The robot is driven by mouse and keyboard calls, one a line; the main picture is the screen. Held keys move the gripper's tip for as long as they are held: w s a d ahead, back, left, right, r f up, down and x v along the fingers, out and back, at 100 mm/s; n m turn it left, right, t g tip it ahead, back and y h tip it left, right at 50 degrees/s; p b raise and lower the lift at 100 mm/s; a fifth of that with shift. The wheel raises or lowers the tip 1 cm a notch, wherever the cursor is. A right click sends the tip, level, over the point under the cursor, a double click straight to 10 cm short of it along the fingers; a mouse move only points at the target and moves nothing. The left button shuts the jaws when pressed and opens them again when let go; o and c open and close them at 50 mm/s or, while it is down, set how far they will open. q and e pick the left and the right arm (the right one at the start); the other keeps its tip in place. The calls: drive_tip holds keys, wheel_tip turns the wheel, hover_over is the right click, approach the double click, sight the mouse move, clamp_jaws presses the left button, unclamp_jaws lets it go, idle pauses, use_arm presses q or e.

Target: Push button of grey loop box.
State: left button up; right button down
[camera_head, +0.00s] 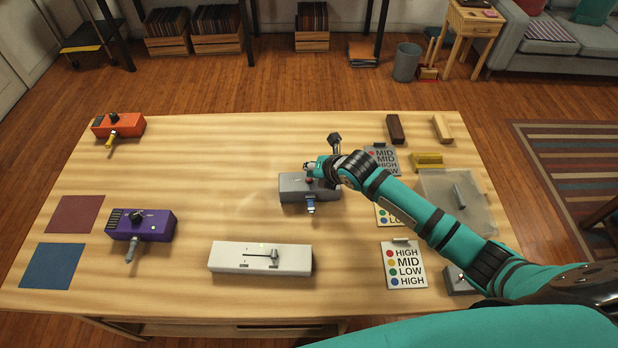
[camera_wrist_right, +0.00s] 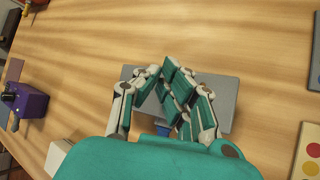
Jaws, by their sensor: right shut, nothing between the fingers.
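The grey loop box (camera_head: 293,191) sits near the middle of the wooden table, with a blue plug (camera_head: 311,206) at its front side. A small reddish spot (camera_head: 309,181) shows on its top by my fingertips; I cannot tell if it is the button. My right gripper (camera_head: 311,168) is shut and empty, at the top of the box; I cannot tell if it touches. In the right wrist view, the fingers (camera_wrist_right: 164,76) are over the grey box (camera_wrist_right: 226,92) and hide its middle. My left gripper is not in view.
A purple box (camera_head: 158,226), an orange box (camera_head: 131,123) and a long white box (camera_head: 230,256) stand left and front. The table between the boxes is clear.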

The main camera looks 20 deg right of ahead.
drive_tip(key=shift+f, duration=0.15)
idle(0.4)
drive_tip(key=shift+f, duration=0.3)
idle(0.4)
drive_tip(key=shift+r+p, duration=0.4)
drive_tip(key=shift+r, duration=0.05)
drive_tip(key=shift+r, duration=0.1)
wheel_tip(320, 180, up, 6)
drive_tip(key=p, duration=0.5)
drive_tip(key=shift+p, duration=0.35)
